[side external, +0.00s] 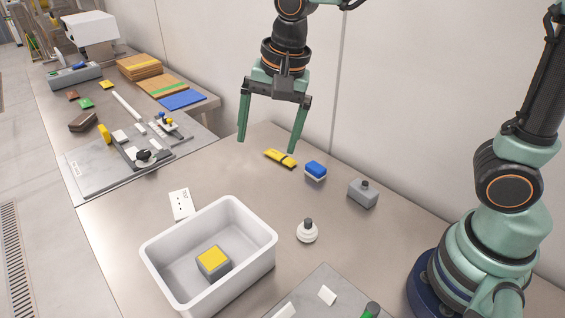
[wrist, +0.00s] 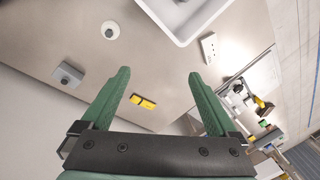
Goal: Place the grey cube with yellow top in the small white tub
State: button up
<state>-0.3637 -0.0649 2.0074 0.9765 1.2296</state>
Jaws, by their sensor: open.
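The grey cube with yellow top (side external: 214,261) sits inside the small white tub (side external: 151,257), on its floor, with the yellow face up. The tub stands on the metal table in the side external view. Part of its rim and wall (wrist: 163,27) shows at the top of the wrist view, where the cube is not visible. My gripper (side external: 267,146) is open and empty, well apart from the tub, towards the wall. In the wrist view its two green fingers (wrist: 158,73) are spread with nothing between the tips.
A yellow tool (side external: 281,158), a blue-topped block (side external: 316,170), a grey block with a knob (side external: 362,193) and a white round piece with a dark knob (side external: 307,232) lie on the table (side external: 240,180). A white socket plate (side external: 181,204) lies beside the tub. A cluttered bench stands behind left.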

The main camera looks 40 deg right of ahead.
jog(key=s+d+r+n+t, duration=0.1)
jog(key=s+d+n, duration=0.2)
jog(key=d+n, duration=0.2)
jog(key=s+d+r+n+t+h, duration=0.1)
jog(key=s+d+n, duration=0.3)
jog(key=d, duration=0.4)
jog(key=shift+s+d+r+n+t, duration=0.15)
jog(key=shift+s+d+n+t, duration=0.1)
jog(key=shift+d+n+t, duration=0.25)
